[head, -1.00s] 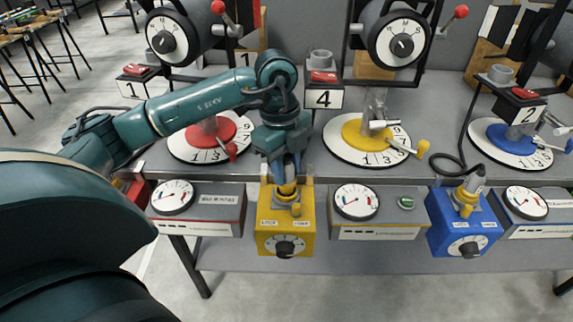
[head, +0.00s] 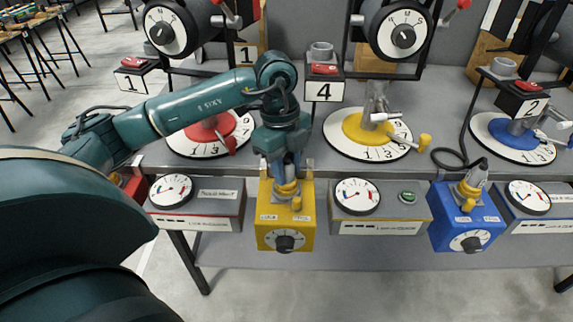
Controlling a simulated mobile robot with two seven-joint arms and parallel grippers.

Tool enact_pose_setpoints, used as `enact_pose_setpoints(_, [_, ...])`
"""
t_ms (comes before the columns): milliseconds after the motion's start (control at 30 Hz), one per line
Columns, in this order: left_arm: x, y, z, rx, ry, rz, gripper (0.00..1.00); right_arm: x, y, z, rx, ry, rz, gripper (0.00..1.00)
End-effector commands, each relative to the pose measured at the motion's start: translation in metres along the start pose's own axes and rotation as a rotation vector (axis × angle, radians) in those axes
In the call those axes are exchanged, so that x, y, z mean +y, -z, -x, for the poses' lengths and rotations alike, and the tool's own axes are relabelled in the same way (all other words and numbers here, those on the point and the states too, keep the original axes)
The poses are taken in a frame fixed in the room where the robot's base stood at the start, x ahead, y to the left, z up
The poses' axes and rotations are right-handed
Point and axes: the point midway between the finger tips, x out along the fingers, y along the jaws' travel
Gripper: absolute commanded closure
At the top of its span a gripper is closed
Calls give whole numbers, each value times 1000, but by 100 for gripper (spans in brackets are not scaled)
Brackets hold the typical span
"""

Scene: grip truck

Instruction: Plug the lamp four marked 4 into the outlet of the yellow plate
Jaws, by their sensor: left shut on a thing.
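Lamp four (head: 403,36) stands at the back centre on a yellow-and-white dial base (head: 362,127), with the sign marked 4 (head: 324,90) beside it. The yellow plate (head: 286,229) is a box on the front edge of the bench, with a black knob and an outlet at its top. My left gripper (head: 287,180) points down at this outlet and is shut on a plug (head: 287,189). The plug's lower end sits at the yellow ring of the outlet; how deep it goes I cannot tell. The fingertips are partly hidden. My right gripper is not in view.
A blue plate (head: 467,228) with a plug standing in its outlet is at the right. Gauge boxes (head: 384,222) flank the yellow plate. Red (head: 206,135) and blue (head: 512,139) lamp bases stand behind, and a black cable lies near the blue plate.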

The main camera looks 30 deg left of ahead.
Motion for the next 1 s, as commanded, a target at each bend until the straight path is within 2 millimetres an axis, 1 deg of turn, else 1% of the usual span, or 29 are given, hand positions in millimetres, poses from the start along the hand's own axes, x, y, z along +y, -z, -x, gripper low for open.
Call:
enact_pose_setpoints(133, [0,0,-3,0,0,0,96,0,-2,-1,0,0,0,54])
enact_pose_setpoints(167, [0,0,-3,0,0,0,69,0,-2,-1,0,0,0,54])
enact_pose_setpoints(433, [0,0,-2,0,0,0,47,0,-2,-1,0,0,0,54])
enact_pose_setpoints(467, [0,0,-2,0,0,0,45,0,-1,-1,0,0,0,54])
enact_pose_setpoints(600, [0,0,-2,0,0,0,45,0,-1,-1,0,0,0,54])
enact_pose_setpoints(800, [0,0,-3,0,-1,0,30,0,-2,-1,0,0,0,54])
enact_pose_setpoints(1000, [0,0,-3,0,-1,0,30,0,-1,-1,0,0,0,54])
